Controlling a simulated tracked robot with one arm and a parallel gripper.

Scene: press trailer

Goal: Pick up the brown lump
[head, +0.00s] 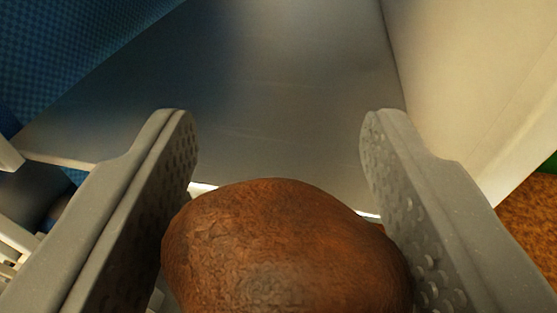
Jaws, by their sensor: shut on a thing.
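The brown lump (285,245) is rounded, with a wrinkled, reddish-brown skin. It sits low in the middle of the head view, and its near part is cut off by the bottom edge. My gripper (277,125) has two grey fingers with dimpled inner pads. They stand on the left and right of the lump and are shut on it. The fingertips reach past the lump's far side. What lies beneath the lump is mostly hidden.
A smooth grey metal surface (270,95) lies beyond the fingertips. A cream panel (475,80) rises at right, with an orange-brown patch (535,220) beside it. Blue checkered material (80,50) fills the upper left. Pale bars (20,235) show at lower left.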

